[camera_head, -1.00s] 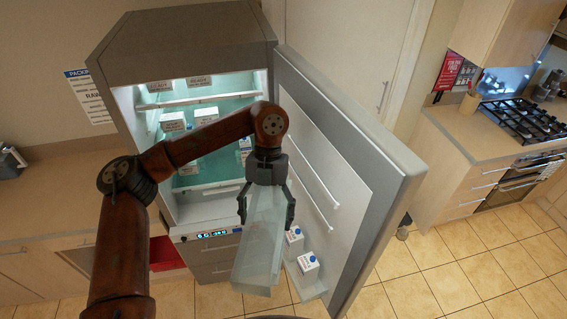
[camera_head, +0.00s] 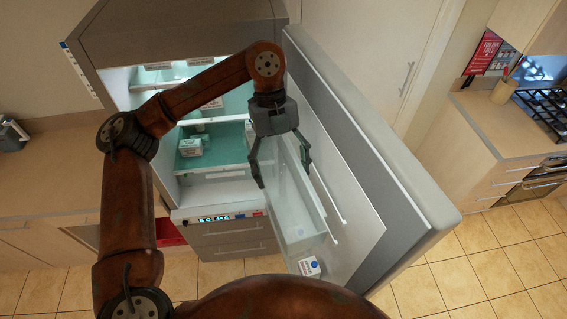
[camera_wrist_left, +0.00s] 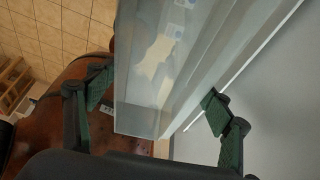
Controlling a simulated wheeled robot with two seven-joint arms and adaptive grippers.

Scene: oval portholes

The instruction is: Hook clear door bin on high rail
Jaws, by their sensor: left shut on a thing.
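The clear door bin (camera_head: 300,215) is a long translucent trough. It hangs in my left gripper (camera_head: 282,172), whose two fingers clasp it from both sides near its upper end. In the left wrist view the bin (camera_wrist_left: 150,95) fills the middle, between the fingers (camera_wrist_left: 155,105). The bin is alongside the inner face of the open fridge door (camera_head: 365,215). A pale rail (camera_head: 328,198) on that door runs just right of the bin. Whether bin and rail touch cannot be told. My right gripper is out of view.
The lit fridge interior (camera_head: 215,150) holds white boxes on shelves, to the left. A counter with a hob (camera_head: 545,105) is at the right. The tiled floor there (camera_head: 500,260) is clear.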

